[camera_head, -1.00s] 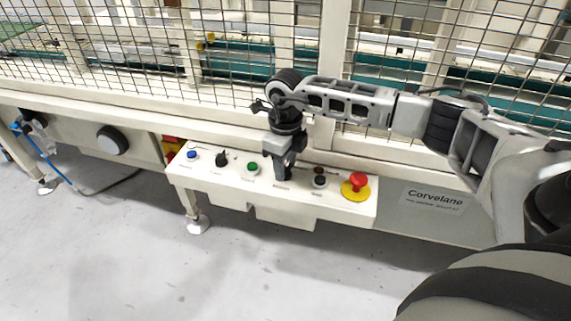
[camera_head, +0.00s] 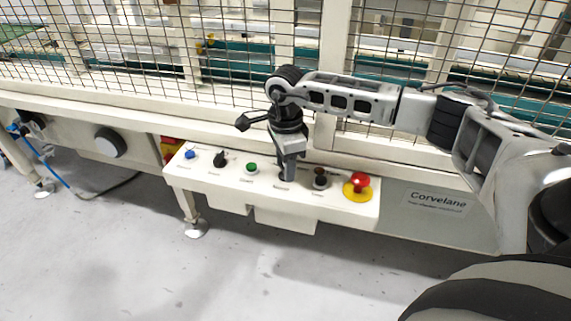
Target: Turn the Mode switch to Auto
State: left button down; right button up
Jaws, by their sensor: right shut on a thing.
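A cream control panel (camera_head: 232,185) on the front of the machine carries a row of controls. My right gripper (camera_head: 287,175) points down onto the panel between the green button (camera_head: 251,168) and a black control (camera_head: 320,181). It is shut on a dark switch knob, which its fingers mostly hide. The labels are too small to read, so I cannot confirm that this is the Mode switch or tell its setting. Another black switch (camera_head: 220,159) stands left of the green button. My left gripper is not in view.
A blue button (camera_head: 190,155) is at the panel's left end. A red emergency stop (camera_head: 358,183) on a yellow base is at the right end, close to my gripper. Wire mesh fencing (camera_head: 150,75) rises behind. The floor in front is clear.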

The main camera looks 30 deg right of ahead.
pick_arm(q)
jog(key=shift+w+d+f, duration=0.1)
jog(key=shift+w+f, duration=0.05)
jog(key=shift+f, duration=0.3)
pick_arm(e)
jog(key=shift+r+n, duration=0.1)
jog(key=shift+n, duration=0.4)
jog(key=o, duration=1)
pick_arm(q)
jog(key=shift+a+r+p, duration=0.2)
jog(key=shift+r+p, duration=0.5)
pick_arm(e)
notch_tip(320, 180, up, 16)
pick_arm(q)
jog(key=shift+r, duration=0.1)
pick_arm(e)
jog(key=shift+a, duration=0.1)
